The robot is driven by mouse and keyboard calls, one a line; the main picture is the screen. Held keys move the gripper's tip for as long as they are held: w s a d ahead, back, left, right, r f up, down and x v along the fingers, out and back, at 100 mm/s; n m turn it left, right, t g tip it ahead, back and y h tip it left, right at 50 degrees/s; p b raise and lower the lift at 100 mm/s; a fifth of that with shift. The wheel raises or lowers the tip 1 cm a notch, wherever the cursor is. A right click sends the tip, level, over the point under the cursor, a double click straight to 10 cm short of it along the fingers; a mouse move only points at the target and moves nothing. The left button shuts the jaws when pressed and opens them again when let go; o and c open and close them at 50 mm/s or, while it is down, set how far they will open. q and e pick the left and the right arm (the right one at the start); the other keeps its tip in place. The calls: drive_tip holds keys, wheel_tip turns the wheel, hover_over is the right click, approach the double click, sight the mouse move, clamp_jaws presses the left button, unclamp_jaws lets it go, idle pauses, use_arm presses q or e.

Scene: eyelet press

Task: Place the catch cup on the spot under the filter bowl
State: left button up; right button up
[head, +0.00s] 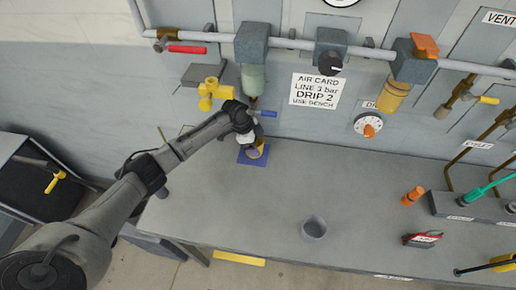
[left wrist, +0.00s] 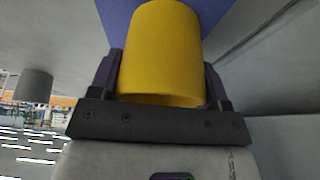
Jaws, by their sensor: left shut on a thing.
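A yellow cup (left wrist: 161,50) is between the fingers of my left gripper (head: 250,142) in the left wrist view. My left gripper is shut on it. In the head view only a little of the yellow cup (head: 260,149) shows beside the gripper. A blue square spot (head: 251,160) lies on the bench right at the cup; it also shows behind the cup in the left wrist view (left wrist: 116,14). I cannot tell whether the cup touches it. The pale green filter bowl (head: 253,79) hangs on the wall above the spot. My right gripper is out of view.
A grey cup (head: 314,228) stands on the open middle of the bench (head: 270,205). A blue-handled valve (head: 263,113) is close above my left gripper. An amber bowl (head: 390,97) hangs further right. An orange tool (head: 413,195) and a red item (head: 422,240) lie at right.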

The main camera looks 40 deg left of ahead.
use_arm(q)
drive_tip(key=shift+s, duration=0.1)
drive_tip(key=shift+f, duration=0.1)
drive_tip(key=o, duration=0.9)
drive_tip(key=v, duration=0.2)
drive_tip(key=shift+a+r, duration=0.1)
drive_tip(key=shift+r, duration=0.3)
drive_tip(key=s+a, duration=0.2)
drive_tip(key=a, duration=0.1)
drive_tip(key=s+a, duration=0.2)
drive_tip(key=a, duration=0.2)
drive_tip(key=s+a, duration=0.2)
drive_tip(key=a, duration=0.1)
drive_tip(key=shift+a+r, duration=0.15)
drive_tip(key=shift+a, duration=0.15)
drive_tip(key=shift+d, duration=0.1)
